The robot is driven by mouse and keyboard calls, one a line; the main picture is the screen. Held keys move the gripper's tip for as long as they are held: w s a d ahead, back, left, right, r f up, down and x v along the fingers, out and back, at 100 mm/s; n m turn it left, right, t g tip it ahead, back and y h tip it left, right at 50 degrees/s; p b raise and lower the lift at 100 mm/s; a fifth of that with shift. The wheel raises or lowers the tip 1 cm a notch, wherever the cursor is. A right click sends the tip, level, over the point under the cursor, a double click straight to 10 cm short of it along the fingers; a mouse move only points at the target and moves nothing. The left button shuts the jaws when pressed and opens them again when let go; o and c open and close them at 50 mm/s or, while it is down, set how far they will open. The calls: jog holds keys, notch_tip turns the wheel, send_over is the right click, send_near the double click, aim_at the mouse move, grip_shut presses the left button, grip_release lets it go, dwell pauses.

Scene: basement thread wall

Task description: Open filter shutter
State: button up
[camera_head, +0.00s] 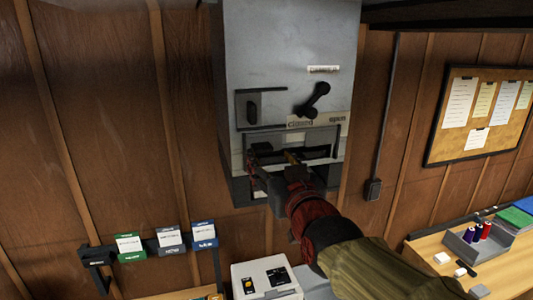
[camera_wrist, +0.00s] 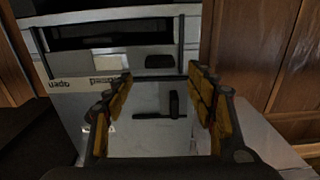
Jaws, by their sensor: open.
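A grey metal housing (camera_head: 285,45) hangs on the wall. Its front carries a black lever (camera_head: 312,98), tilted, with its lower-left end by the "closed" label (camera_head: 300,123); the "open" label (camera_head: 337,118) is to the right. A small black latch (camera_head: 252,108) sits on a plate at left and shows between my fingers in the wrist view (camera_wrist: 173,104). Below is a framed slot (camera_head: 315,143). My gripper (camera_head: 275,158) is open and empty, in front of the slot, below the lever. Its yellow-padded fingers (camera_wrist: 160,95) are apart. The lever is mostly hidden in the wrist view.
Below the housing is a white box with switches (camera_head: 265,280). Labelled packs (camera_head: 170,238) hang on a rack at left. At right are a wooden bench (camera_head: 500,270) with a spool tray (camera_head: 478,243) and a corkboard (camera_head: 485,115). A conduit (camera_head: 385,110) runs down the wall beside the housing.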

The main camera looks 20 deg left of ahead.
jog(key=v, duration=0.5)
jog(key=shift+s+d, duration=0.15)
jog(key=shift+s, duration=0.2)
jog(key=s+d+f+g+h+b, duration=0.1)
jog(key=s+d+f+g+h, duration=0.15)
jog(key=f, duration=0.65)
jog(key=s+d+f+g+h+b, duration=0.1)
jog(key=s+f+g, duration=0.2)
jog(key=f, duration=0.6)
jog(key=s+d+f+m+g+h+b, duration=0.1)
jog(key=s+d+f+b, duration=0.3)
jog(key=d+f+b, duration=0.4)
jog(key=s+d+f+m+g+h+b, duration=0.1)
jog(key=s+d+f+m+h+b, duration=0.2)
jog(key=f, duration=1.3)
jog(key=s+d+f+m+g+h+b, duration=0.2)
jog(key=s+d+f+b, duration=0.5)
jog(key=d+f+b, duration=0.5)
jog(key=d+b, duration=0.2)
jog(key=d, duration=0.2)
jog(key=shift+s, duration=0.25)
